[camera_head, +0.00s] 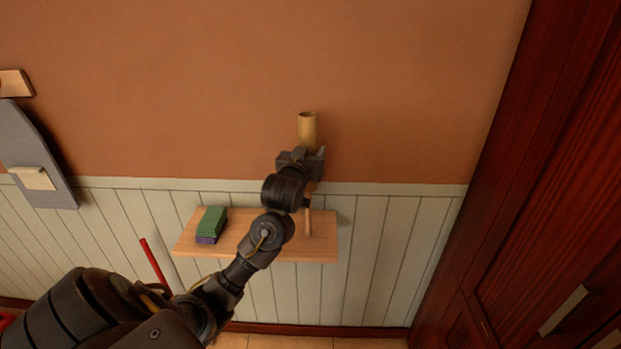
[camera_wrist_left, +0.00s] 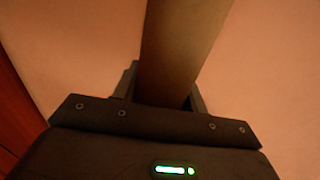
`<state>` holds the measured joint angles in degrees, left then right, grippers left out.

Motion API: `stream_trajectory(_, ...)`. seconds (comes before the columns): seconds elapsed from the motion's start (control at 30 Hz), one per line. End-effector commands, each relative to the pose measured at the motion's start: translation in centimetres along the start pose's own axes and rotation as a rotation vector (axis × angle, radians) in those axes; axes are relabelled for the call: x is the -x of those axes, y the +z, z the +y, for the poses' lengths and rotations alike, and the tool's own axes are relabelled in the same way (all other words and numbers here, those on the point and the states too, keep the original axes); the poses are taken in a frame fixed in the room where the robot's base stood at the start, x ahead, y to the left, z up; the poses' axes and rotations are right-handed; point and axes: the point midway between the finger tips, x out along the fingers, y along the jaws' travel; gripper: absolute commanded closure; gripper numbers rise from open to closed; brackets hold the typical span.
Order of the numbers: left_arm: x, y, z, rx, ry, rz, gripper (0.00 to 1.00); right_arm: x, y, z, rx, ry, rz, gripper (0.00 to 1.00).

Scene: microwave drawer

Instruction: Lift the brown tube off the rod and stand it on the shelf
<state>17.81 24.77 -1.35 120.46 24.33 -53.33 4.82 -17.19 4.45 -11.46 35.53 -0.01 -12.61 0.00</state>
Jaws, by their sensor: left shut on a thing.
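The brown tube (camera_head: 307,128) stands upright in the head view, its open top facing up in front of the orange-brown wall. My left gripper (camera_head: 309,157) is shut on the tube's lower part. The tube also shows between the fingers in the left wrist view (camera_wrist_left: 181,45). A thin wooden rod (camera_head: 308,222) stands on the wall shelf (camera_head: 277,250), directly below my gripper. My gripper and wrist hide the tube's lower end and the rod's upper part, so I cannot tell whether the tube is still around the rod. My right gripper is not in view.
A green and purple block (camera_head: 211,224) lies on the shelf's left part. My left forearm covers the shelf's middle. A dark red wooden cabinet (camera_head: 560,190) stands at the right. A grey cloth (camera_head: 35,155) hangs on the wall at the left.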

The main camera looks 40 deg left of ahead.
Motion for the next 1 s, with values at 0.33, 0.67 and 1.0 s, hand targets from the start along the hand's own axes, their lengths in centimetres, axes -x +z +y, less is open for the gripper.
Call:
stream_trajectory(0.33,0.0,-6.7,0.0,0.002,-0.001,0.005,0.78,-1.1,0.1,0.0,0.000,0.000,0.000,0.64)
stream_trajectory(0.67,0.0,-9.7,0.0,0.000,0.000,0.002,0.78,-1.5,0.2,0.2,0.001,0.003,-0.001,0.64)
stream_trajectory(1.0,0.0,-9.9,0.0,0.000,0.000,-0.001,0.78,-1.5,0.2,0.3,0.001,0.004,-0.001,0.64)
